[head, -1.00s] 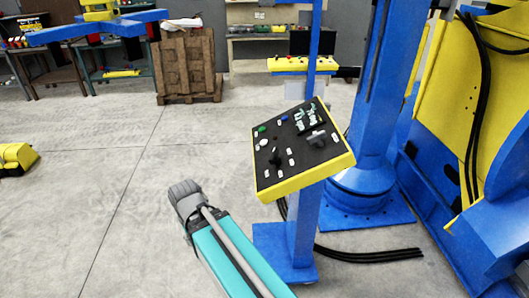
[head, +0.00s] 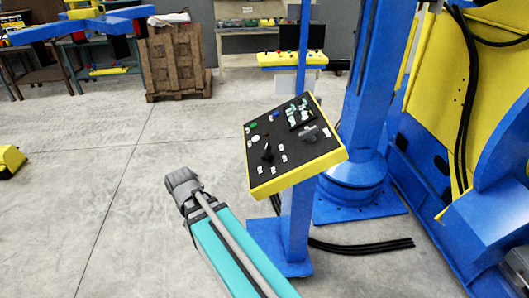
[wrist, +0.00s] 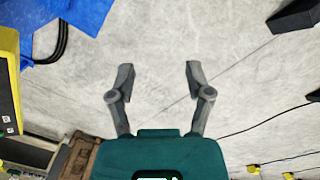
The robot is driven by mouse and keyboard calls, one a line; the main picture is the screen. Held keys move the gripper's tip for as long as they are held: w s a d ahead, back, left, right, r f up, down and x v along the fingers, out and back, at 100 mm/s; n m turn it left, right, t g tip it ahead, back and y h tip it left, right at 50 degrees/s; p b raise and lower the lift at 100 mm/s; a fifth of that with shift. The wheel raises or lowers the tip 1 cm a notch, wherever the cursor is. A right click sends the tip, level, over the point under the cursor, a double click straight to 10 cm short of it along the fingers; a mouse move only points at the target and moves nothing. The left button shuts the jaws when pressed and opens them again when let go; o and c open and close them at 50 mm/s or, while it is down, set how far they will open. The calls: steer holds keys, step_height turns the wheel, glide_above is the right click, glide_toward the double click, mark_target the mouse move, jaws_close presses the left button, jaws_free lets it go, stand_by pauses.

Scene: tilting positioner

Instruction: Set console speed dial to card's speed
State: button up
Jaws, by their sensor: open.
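The console (head: 327,160) is a tilted black panel in a yellow frame on a blue post, right of centre in the head view. A black knob with white labels around it, which looks like the speed dial (head: 267,153), sits on its lower left part. The labels are too small to read, and I cannot make out a speed card. In the wrist view my gripper (wrist: 158,75) is open and empty above bare floor. A yellow-edged part, likely the console (wrist: 8,85), shows at its left edge. My gripper is apart from the dial.
A blue column (head: 361,110) and a large yellow and blue machine (head: 425,130) stand right of the console. Black cables (head: 360,246) lie on the floor. A wooden pallet stack (head: 175,60) and benches stand at the back.

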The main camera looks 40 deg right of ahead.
steer(key=w+d+r+n+h+p, duration=0.2)
steer(key=w+d+r+n, duration=0.1)
steer(key=w+d+n, duration=0.4)
steer(key=w+d+r+n+h+p, duration=0.1)
steer(key=w+d+r+n+p, duration=0.3)
steer(key=d, duration=0.5)
steer(key=n+g+h+p, duration=0.2)
steer(key=n+h, duration=0.1)
steer(key=n, duration=0.9)
glide_toward(264, 151)
steer(key=v, duration=0.3)
steer(key=shift+d+r, duration=0.1)
steer(key=shift+d, duration=0.1)
steer(key=b+x, duration=1.1)
steer(key=x, duration=0.3)
steer(key=shift+w+a, duration=0.1)
steer(key=shift+w, duration=0.05)
